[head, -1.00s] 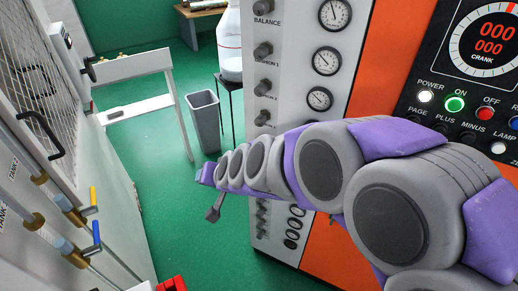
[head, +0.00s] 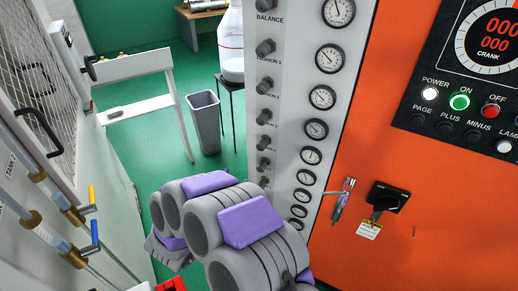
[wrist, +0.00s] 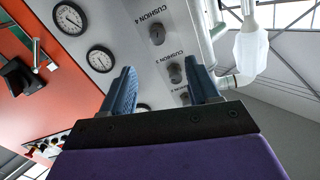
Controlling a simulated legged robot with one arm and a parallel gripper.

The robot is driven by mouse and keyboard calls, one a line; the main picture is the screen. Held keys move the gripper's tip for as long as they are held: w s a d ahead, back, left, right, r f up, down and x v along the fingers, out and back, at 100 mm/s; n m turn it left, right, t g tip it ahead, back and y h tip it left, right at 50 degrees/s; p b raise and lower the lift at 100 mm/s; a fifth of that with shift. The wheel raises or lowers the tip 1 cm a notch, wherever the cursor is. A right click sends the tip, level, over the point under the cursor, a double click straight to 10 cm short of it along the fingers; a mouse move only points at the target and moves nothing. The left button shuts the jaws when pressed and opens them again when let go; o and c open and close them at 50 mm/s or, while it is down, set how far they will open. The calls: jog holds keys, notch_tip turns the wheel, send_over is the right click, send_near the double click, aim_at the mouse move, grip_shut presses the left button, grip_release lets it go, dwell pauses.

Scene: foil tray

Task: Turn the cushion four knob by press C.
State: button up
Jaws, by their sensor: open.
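In the wrist view, the panel appears upside down. The knob marked CUSHION 4 (wrist: 157,35) is a round grey knob on the light panel, beyond my fingertips. My gripper (wrist: 162,67) is open, its two blue fingers apart and nothing between them. The knob marked CUSHION (wrist: 175,72) shows between the fingers, further along the row; its number is hard to read. In the head view, the light panel (head: 283,108) has a column of knobs, its lower part hidden behind my arm. My gripper cannot be made out there. No press C label is readable.
Dials (head: 322,97) run beside the knobs. An orange panel (head: 375,140) with a black rotary switch (head: 388,199) stands to the right. A grey bin (head: 204,122) and a white frame (head: 137,104) stand left on green floor. A white pipe (wrist: 207,35) shows in the wrist view.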

jog(key=b, duration=0.2)
send_near(259, 148)
jog(key=x, duration=0.9)
jog(key=shift+s+d+f, duration=0.1)
jog(key=shift+f, duration=0.05)
jog(key=shift+x, duration=0.8)
jog(key=c, duration=1)
jog(key=shift+r+n+p, duration=0.2)
jog(key=shift+n+p, duration=0.1)
jog(key=shift+p, duration=0.1)
